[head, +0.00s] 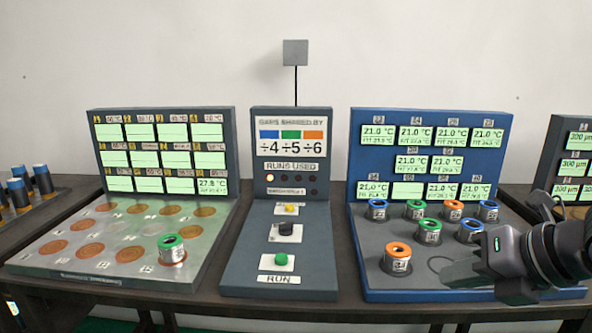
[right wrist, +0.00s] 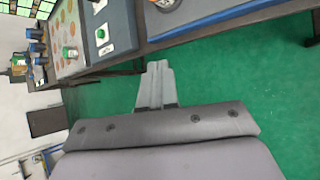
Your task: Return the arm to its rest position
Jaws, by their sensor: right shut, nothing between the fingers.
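My right gripper (head: 462,273) is in front of the blue station's lower right part in the head view, its arm coming in from the right. Its fingers are shut with nothing between them. In the right wrist view the closed fingers (right wrist: 155,85) point past the table edge, with green floor behind them. My left gripper does not show in either view.
The blue station (head: 365,270) holds several ringed cylinders, including an orange one (head: 397,257). A green-ringed cylinder (head: 172,250) stands on the left plate (head: 60,262). The middle console (head: 240,265) has a green button (head: 281,259). Dark cylinders with blue tops (head: 18,190) stand far left.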

